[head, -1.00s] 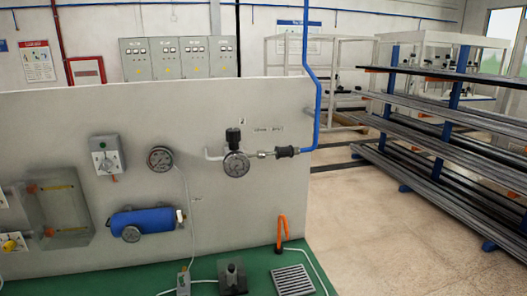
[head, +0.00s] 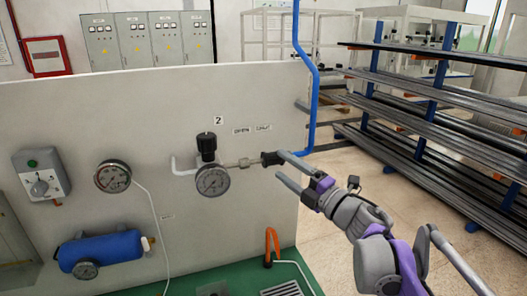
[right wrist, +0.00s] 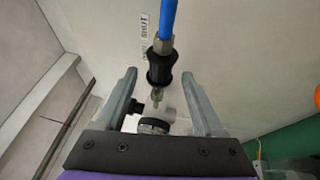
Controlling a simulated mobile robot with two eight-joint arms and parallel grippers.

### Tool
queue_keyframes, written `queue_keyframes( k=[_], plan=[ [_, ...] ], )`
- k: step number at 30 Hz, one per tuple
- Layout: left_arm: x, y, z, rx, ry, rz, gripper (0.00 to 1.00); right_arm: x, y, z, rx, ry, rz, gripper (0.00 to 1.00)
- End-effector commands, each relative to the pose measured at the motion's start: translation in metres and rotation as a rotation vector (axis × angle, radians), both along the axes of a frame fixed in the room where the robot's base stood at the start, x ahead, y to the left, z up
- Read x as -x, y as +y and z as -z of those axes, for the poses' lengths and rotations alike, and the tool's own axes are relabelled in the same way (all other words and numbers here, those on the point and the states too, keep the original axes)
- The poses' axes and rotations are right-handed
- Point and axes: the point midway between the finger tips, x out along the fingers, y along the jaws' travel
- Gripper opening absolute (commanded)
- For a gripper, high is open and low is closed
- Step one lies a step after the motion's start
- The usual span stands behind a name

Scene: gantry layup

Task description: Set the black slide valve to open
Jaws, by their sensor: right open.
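The black slide valve (head: 270,159) is a ribbed black sleeve on the pipe line at the panel's right side. In the head view it sits below and slightly right of the right-hand label, which reads SHUT in the wrist view. My right gripper (head: 278,163) is open, with its fingertips at the sleeve's right end, pointing at the panel. In the right wrist view the black sleeve (right wrist: 162,65) lies between the two spread fingers (right wrist: 160,76), with a gap on each side. Whether a fingertip touches it cannot be told. My left gripper is out of view.
A pressure gauge (head: 213,180) with a black knob (head: 206,147) is left of the valve. The blue pipe (head: 313,100) runs up beside the panel edge. An orange hook-shaped part (head: 271,244) stands below. A rack of bars (head: 440,125) is at the right.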

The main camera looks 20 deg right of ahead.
Motion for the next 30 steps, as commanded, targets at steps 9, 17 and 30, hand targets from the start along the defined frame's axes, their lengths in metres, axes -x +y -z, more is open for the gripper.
queue_keyframes(
  k=[9, 17, 30],
  plan=[
    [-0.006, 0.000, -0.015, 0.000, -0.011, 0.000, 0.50, -0.055, 0.020, -0.012, -0.002, -0.002, -0.003, 0.70],
    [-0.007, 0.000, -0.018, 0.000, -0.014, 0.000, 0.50, -0.070, 0.025, -0.013, -0.003, -0.001, 0.001, 0.70],
    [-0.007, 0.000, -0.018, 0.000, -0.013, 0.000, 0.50, -0.071, 0.025, -0.013, -0.003, 0.000, 0.002, 0.34]
  ],
)
